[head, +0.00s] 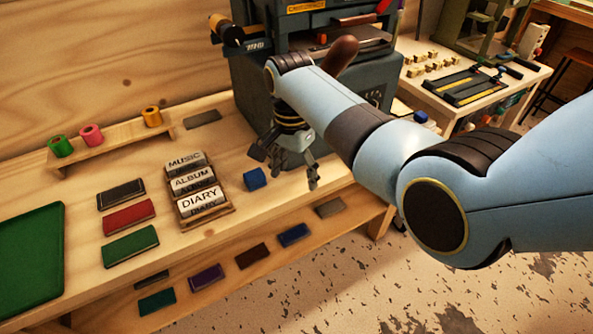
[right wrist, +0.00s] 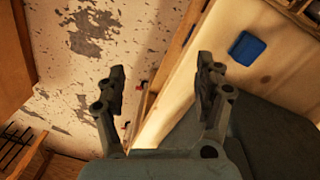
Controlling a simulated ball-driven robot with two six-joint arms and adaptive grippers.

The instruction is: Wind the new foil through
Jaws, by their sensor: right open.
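Three foil rolls stand on a wooden rack at the left of the head view: a green roll (head: 60,146), a pink roll (head: 91,135) and an orange-gold roll (head: 153,117). The dark grey press (head: 258,88) stands at the back of the bench. A gold-and-black roll (head: 226,31) sits on a spindle at its upper left. My right gripper (head: 288,165) is open and empty, pointing down in front of the press. Its spread fingers also show in the right wrist view (right wrist: 160,70). My right arm hides part of the press. My left gripper is not in view.
A blue block (head: 255,179) lies beside my right gripper. The title blocks, MUSIC, ALBUM and DIARY, sit in a wooden holder (head: 207,217). Coloured books (head: 128,215) and a green tray (head: 30,255) lie to the left. More books lie on a lower shelf (head: 205,295).

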